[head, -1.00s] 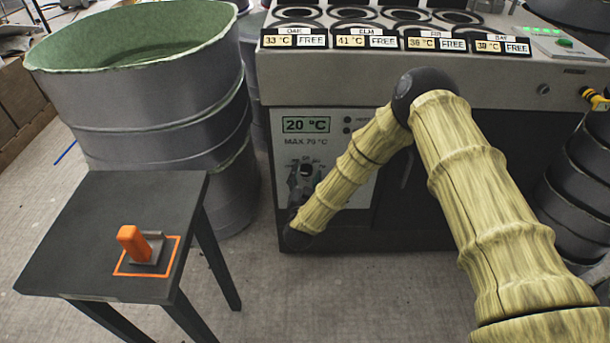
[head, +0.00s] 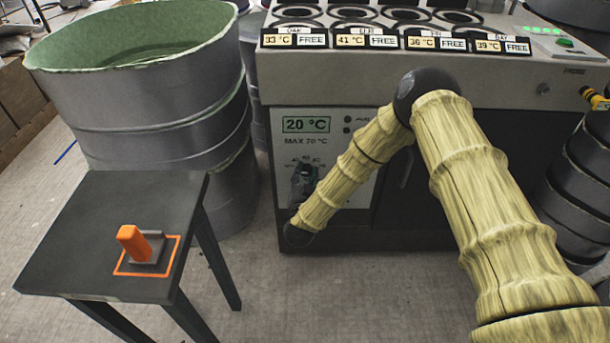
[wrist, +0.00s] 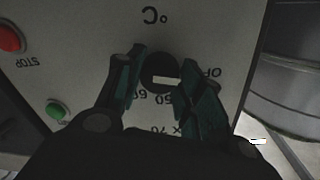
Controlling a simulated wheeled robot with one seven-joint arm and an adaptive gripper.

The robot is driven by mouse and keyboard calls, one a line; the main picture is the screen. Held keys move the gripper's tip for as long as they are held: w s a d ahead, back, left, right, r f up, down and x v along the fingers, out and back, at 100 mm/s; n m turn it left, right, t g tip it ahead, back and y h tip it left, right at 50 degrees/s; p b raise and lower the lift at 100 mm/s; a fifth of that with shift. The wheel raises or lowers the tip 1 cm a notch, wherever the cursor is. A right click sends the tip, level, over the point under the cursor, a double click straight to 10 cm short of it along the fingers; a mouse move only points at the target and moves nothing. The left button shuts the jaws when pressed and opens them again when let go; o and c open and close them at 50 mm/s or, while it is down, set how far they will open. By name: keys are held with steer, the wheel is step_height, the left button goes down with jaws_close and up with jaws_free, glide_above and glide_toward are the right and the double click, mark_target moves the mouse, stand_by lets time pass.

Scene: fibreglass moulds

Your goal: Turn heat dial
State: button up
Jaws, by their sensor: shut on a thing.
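The heat dial (wrist: 160,72) is a round dark knob with a pale mark on the light front panel (wrist: 90,50). In the wrist view the panel appears upside down, with printed numbers around the dial. My gripper (wrist: 161,78) has one finger on each side of the dial and is shut on it. In the head view my gripper (head: 303,180) is small and dark at the panel and hides most of the dial. The display (head: 306,125) above reads 20 °C, with MAX 70 °C printed under it.
A red STOP button (wrist: 10,38) and a green button (wrist: 55,110) are on the same panel. A dark table (head: 85,230) with an orange-handled object (head: 134,243) stands at left. A large grey drum (head: 150,100) stands behind it.

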steer(key=m+b, duration=0.1)
steer(key=m, duration=0.3)
steer(key=shift+f, duration=0.1)
steer(key=m+b, duration=0.1)
steer(key=m, duration=0.2)
steer(key=shift+d+m+g, duration=0.15)
steer(key=shift+m+g, duration=0.15)
steer(key=m+b, duration=0.2)
steer(key=m, duration=0.2)
steer(key=shift+y, duration=0.3)
steer(key=shift+m+b, duration=0.9)
steer(key=shift+m, duration=0.6)
steer(key=o, duration=1)
